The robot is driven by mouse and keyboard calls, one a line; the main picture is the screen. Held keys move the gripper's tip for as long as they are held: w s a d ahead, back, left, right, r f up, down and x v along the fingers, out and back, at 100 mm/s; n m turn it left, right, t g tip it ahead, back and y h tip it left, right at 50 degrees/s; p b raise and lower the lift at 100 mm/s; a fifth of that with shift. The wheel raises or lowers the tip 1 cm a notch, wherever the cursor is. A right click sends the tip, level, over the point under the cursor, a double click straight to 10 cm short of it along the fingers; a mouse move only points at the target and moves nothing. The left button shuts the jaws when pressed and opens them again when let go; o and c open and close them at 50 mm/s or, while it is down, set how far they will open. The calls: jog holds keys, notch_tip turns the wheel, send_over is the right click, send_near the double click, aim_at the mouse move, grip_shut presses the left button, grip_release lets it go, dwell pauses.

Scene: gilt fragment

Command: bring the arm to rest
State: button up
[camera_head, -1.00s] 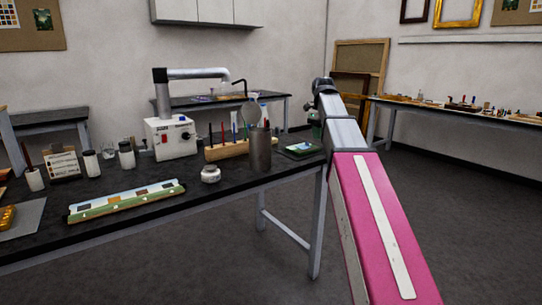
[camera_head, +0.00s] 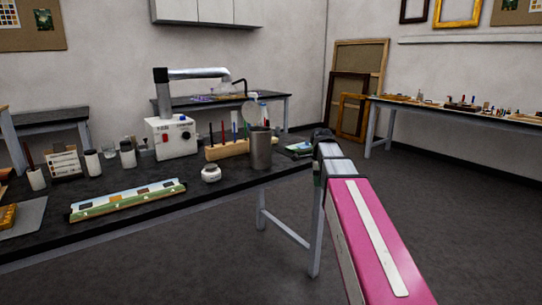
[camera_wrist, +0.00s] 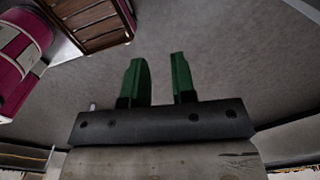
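My arm, with a pink link and a grey section beyond it, reaches up from the lower right in the head view, beside the right end of the black-topped table (camera_head: 110,232). My gripper (camera_wrist: 160,80) shows in the wrist view with two green fingers. The fingers stand apart with a gap between them, and nothing is between them. Grey floor lies beyond the fingertips. In the head view the gripper itself cannot be made out behind the arm.
On the table are a metal cup (camera_head: 261,150), a small white jar (camera_head: 211,173), a white box with a duct (camera_head: 171,138), a wooden tool rack (camera_head: 228,151) and a painted strip (camera_head: 127,199). Open floor (camera_head: 455,210) lies to the right. Frames (camera_head: 352,117) lean by the back wall.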

jog(key=s+f+n, duration=0.9)
jog(key=f, duration=0.4)
jog(key=s+f+n, duration=0.8)
jog(key=f+n, duration=0.2)
jog(key=f, duration=0.4)
jog(key=shift+s+f, duration=0.2)
jog(key=shift+s, duration=0.2)
